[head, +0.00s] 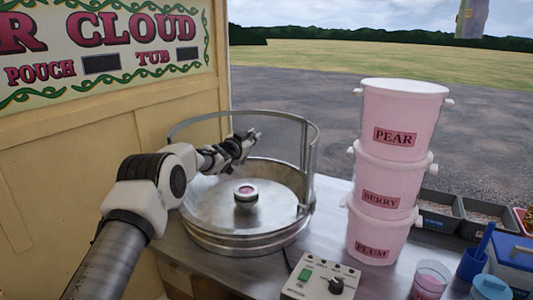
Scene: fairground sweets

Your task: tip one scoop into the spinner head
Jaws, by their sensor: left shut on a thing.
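The spinner head (245,192) is a small round metal piece with pink on its top, in the middle of the wide metal spinner bowl (240,241). My left gripper (250,140) is above the bowl, behind and higher than the spinner head in the picture, and apart from it. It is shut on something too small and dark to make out. A clear tub (428,282) with pink contents stands at the front right. A blue cup (471,266) with a blue handle (486,238) sticking up stands beside it. My right gripper is not in view.
A curved clear guard (311,160) rises round the bowl's back. A control box (321,280) stands in front. Stacked pink buckets marked PEAR (394,110), BERRY (390,178) and PLUM (378,235) stand right of the bowl. Grey bins (440,218) line the right.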

